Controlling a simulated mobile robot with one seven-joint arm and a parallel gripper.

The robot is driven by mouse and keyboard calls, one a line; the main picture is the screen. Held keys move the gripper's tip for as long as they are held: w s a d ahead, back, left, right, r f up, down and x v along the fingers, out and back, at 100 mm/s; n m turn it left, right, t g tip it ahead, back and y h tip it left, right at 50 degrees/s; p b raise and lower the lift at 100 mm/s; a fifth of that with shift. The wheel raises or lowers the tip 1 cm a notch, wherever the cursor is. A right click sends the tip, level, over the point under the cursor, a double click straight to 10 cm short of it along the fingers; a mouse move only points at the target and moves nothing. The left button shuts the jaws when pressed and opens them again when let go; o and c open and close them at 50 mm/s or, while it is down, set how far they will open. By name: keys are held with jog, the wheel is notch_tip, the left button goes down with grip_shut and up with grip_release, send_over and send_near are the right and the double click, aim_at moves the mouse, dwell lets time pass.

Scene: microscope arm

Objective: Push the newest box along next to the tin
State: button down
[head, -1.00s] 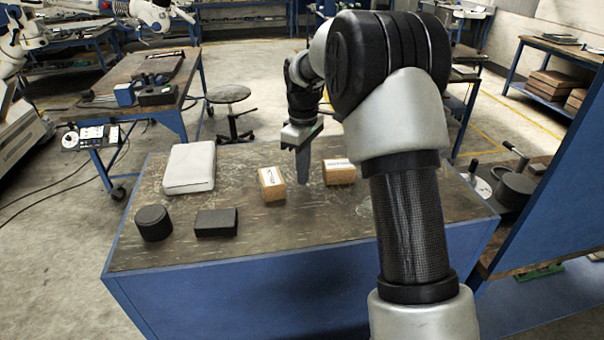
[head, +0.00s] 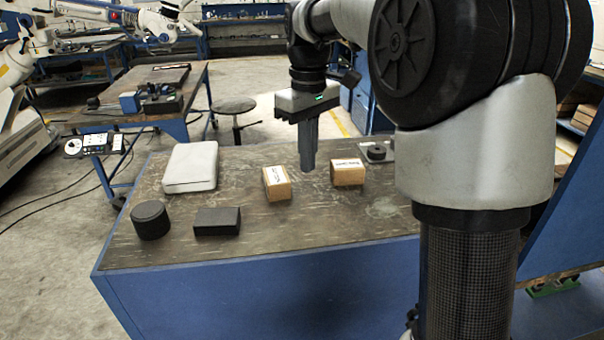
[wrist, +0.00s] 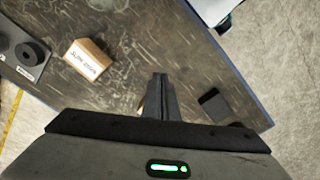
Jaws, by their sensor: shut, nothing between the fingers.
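Two small brown cardboard boxes with white labels stand on the bench: a left box (head: 277,184) and a right box (head: 348,173). The right box also shows in the wrist view (wrist: 87,61); its label seems to start with "JUN", the year unclear. The left box's label is too small to read, and my gripper mostly hides that box in the wrist view. A round black tin (head: 150,220) stands at the bench's front left. My gripper (head: 309,167) is shut and empty, pointing down between the two boxes, apparently touching neither; fingertip height is unclear.
A black block (head: 217,222) lies between the tin and the left box. A pale grey case (head: 190,168) lies behind the tin. A plate with a black ring (head: 377,151) is behind the right box. The bench's front middle is clear.

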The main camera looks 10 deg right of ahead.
aim_at(276, 183)
notch_tip(276, 183, down, 9)
jog(key=shift+r+b, duration=0.1)
jog(key=shift+b, duration=0.5)
jog(key=w+a, duration=0.2)
jog(key=shift+w+p, duration=0.3)
jog(key=shift+w, duration=0.05)
jog(key=shift+w+a, duration=0.15)
jog(key=shift+w, duration=0.15)
